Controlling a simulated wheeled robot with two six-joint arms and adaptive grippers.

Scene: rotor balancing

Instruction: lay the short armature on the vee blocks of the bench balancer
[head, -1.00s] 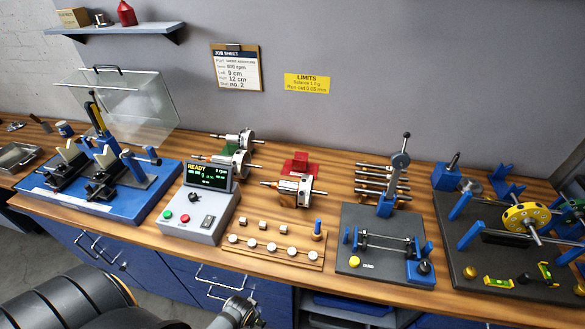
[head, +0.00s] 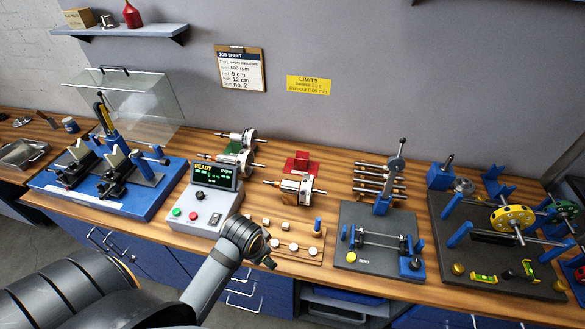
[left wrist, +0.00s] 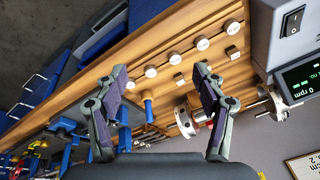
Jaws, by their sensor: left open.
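The bench balancer (head: 160,208) is a blue base at the left, with two pale vee blocks (head: 76,152) (head: 116,160) standing apart on black carriages and bare on top. One armature (head: 296,188), with a copper-coloured body and a silver disc, lies at mid-bench; it also shows in the left wrist view (left wrist: 186,118). Two more armatures (head: 238,138) (head: 230,160) lie behind the control box. I cannot tell for certain which is the short one. My left gripper (head: 266,260) is over the bench's front edge, beside the wooden weight rack; its fingers (left wrist: 160,72) are open and empty. My right gripper is out of view.
The control box (head: 203,205) reads READY. The wooden rack (head: 310,257) holds several round weights. A grey-based fixture (head: 375,262) and a rotor stand (head: 500,285) fill the right. A clear hood (head: 120,98) stands behind the balancer.

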